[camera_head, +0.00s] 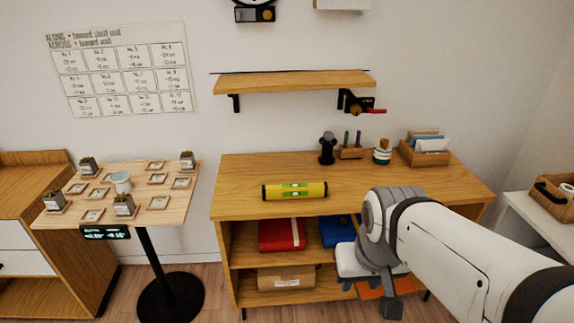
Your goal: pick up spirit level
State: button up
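The spirit level (295,191) is a yellow bar with dark ends and a green middle. It lies flat on the top of the wooden shelf unit (240,207), near the front edge and left of centre, with its long side running left to right. My gripper (390,303) points down in front of the unit, to the right of the level and lower in the picture, apart from it. Its fingers are not clear, so I cannot tell whether it is open or shut. My arm hides part of the unit's right side.
A dark bottle-like object (327,148), pen holder (351,153), jar (381,151) and wooden box of papers (425,152) stand at the back. A wall shelf (295,83) hangs above. A small round-based table (118,188) stands left. The top around the level is clear.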

aim_at(320, 189)
jog(key=z, duration=0.05)
jog(key=k, duration=1.2)
jog(key=u, duration=0.6)
jog(key=i, duration=2.6)
jog(key=z, duration=1)
jog(key=k, duration=0.7)
jog(key=z, duration=0.2)
jog(key=i, duration=0.8)
jog(key=u, duration=0.05)
